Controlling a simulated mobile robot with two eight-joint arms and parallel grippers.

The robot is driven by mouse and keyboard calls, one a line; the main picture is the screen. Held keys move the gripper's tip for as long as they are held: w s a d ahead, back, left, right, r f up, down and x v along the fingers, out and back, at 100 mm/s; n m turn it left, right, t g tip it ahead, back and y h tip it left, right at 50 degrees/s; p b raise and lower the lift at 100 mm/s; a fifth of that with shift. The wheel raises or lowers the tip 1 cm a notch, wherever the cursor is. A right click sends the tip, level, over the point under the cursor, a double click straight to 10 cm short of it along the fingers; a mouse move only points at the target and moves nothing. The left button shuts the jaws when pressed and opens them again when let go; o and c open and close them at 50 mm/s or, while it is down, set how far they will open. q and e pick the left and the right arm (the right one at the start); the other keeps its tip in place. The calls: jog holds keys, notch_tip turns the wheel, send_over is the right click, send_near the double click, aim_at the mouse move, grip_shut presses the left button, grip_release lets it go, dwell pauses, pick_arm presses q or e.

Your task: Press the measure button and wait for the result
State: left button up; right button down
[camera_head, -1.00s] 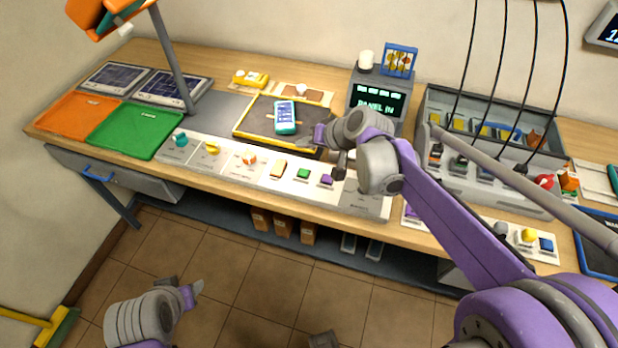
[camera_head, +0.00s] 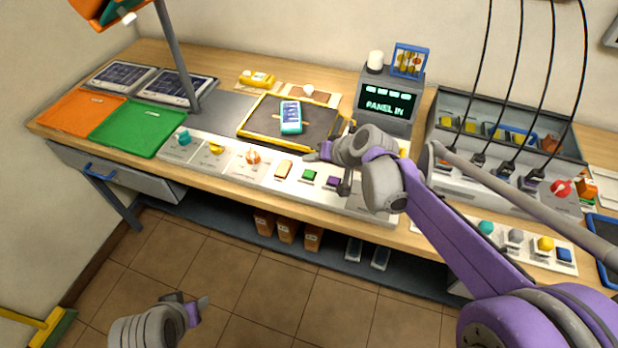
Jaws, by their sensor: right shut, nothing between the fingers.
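A row of controls stands on a pale strip (camera_head: 232,172) along the bench's front: a teal knob (camera_head: 183,138), a yellow one (camera_head: 215,146), an orange-and-white one (camera_head: 253,157), then tan (camera_head: 284,169), green (camera_head: 309,175) and purple (camera_head: 332,182) buttons. Their labels are too small to read, so I cannot tell which is measure. The display (camera_head: 387,103) reads "PANEL IN". My left gripper (camera_head: 190,305) hangs low, in front of the bench; its jaw opening is unclear.
A teal handheld device (camera_head: 290,117) lies on a yellow-edged dark tray (camera_head: 245,128). Orange (camera_head: 75,112) and green (camera_head: 130,132) mats lie left. A grey rack (camera_head: 440,135) with hanging cables stands right. A lamp post (camera_head: 175,55) rises at the left.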

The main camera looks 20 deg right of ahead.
aim_at(312, 176)
pick_arm(q)
jog(key=shift+s+f+b, duration=0.25)
jog(key=shift+f+b, duration=0.45)
jog(key=shift+f, duration=0.45)
pick_arm(e)
jog(key=shift+f, duration=1.55)
jog(key=shift+f, duration=0.1)
pick_arm(q)
jog(key=shift+f, duration=0.25)
pick_arm(e)
jog(key=shift+f, duration=0.3)
pick_arm(q)
jog(key=shift+s+f+b, duration=0.1)
jog(key=shift+f+b, duration=0.15)
jog(key=shift+b, duration=0.2)
pick_arm(e)
jog(key=shift+f, duration=0.35)
pick_arm(q)
jog(key=shift+r, duration=0.1)
pick_arm(e)
jog(key=shift+r, duration=0.15)
pick_arm(q)
jog(key=shift+w+r+p, duration=0.2)
jog(key=shift+r+p, duration=0.35)
jog(key=shift+p, duration=0.1)
pick_arm(e)
jog(key=shift+r, duration=0.6)
